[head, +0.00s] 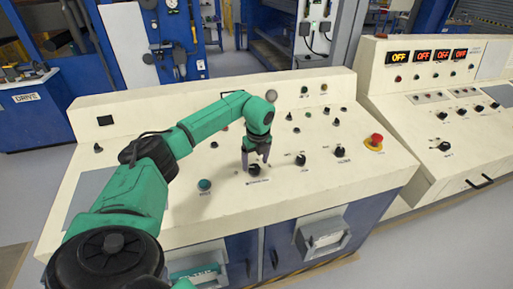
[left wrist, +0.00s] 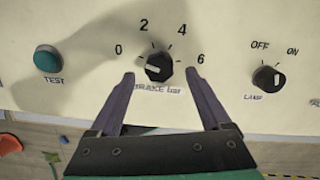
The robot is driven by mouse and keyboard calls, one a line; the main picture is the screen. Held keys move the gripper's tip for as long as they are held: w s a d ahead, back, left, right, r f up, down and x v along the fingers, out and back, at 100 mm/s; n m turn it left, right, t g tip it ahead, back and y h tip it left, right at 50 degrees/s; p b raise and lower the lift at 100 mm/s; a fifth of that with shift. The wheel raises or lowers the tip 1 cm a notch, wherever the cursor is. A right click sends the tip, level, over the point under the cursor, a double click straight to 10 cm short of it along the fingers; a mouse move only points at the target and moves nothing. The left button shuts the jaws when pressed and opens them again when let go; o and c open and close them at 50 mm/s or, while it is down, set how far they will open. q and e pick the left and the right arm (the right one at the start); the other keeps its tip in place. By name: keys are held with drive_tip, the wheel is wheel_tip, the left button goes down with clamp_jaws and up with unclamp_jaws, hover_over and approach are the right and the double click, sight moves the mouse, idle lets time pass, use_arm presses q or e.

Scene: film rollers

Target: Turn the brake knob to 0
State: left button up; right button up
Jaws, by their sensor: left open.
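The brake knob (left wrist: 159,67) is a round black knob on the cream panel, below a printed scale of 0, 2, 4 and 6. A pale mark shows on the left part of its face; I cannot tell exactly which number it points to. The knob also shows in the head view (head: 254,170). My left gripper (left wrist: 160,76) is open, with one finger on each side of the knob. I cannot tell whether the fingers touch it. In the head view the left gripper (head: 255,164) points down at the knob. My right gripper is not in view.
A green TEST button (left wrist: 48,59) is left of the knob. A black LAMP knob (left wrist: 267,79) with OFF and ON marks is to the right. A red emergency button (head: 375,140) stands farther right on the console (head: 220,215). A second console (head: 410,107) shows OFF displays.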

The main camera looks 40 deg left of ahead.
use_arm(q)
wheel_tip(320, 180, up, 12)
drive_tip(key=s+d+b, duration=0.1)
drive_tip(key=b, duration=0.1)
drive_tip(key=shift+d, duration=0.4)
